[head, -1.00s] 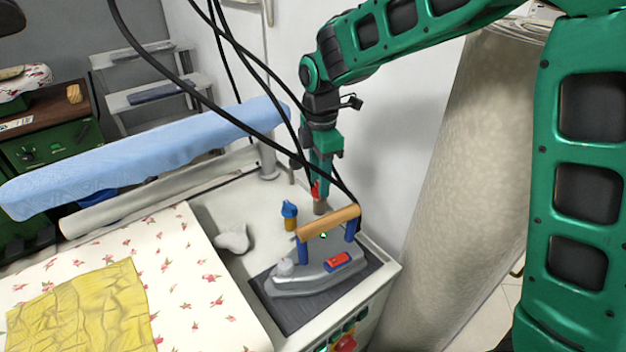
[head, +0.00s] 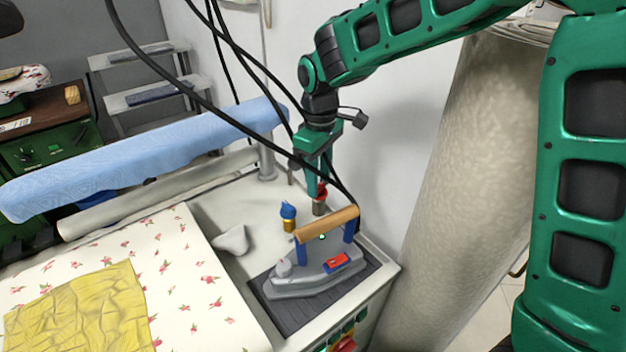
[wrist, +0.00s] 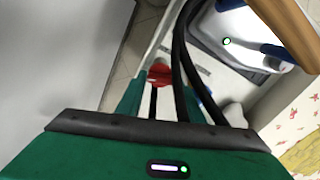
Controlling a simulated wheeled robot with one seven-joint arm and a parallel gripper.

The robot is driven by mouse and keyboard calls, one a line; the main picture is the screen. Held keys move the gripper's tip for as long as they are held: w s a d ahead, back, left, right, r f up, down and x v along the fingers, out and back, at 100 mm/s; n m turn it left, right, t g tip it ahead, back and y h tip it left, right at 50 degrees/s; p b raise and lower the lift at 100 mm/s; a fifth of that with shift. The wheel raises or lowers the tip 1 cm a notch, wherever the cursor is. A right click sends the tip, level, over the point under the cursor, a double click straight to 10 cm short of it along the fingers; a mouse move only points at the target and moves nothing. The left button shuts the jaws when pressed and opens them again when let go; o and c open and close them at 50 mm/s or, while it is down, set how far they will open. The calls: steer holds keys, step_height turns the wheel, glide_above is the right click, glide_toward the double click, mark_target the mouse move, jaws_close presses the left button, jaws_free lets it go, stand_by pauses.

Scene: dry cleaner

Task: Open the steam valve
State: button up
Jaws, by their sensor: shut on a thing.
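The steam valve has a red handle (head: 322,190) on a grey-brown stem (head: 319,207), standing on the white table behind the iron. My gripper (head: 318,192) points down at it and is shut on the red handle, which also shows between the fingers in the wrist view (wrist: 160,75). A second valve with a blue handle (head: 288,211) on a brass stem stands to the left, apart from the gripper. Part of the red handle is hidden by my fingers and a black cable.
A steam iron (head: 300,278) with a wooden handle (head: 327,224) rests on a dark mat in front of the red valve. Black cables (head: 250,50) hang close by my gripper. A blue padded arm board (head: 140,160) is at left, a large pale roll (head: 450,150) at right.

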mark_target(320, 186)
steer(key=shift+d+f+m, duration=0.1)
steer(key=shift+d+m, duration=0.05)
steer(key=shift+m, duration=0.8)
steer(key=shift+d+m, duration=0.1)
steer(key=shift+m, duration=0.85)
steer(key=shift+s, duration=0.1)
steer(key=o, duration=1.1)
steer(key=shift+a, duration=0.1)
steer(key=shift+r, duration=0.6)
step_height(320, 186, up, 10)
steer(key=shift+f, duration=0.2)
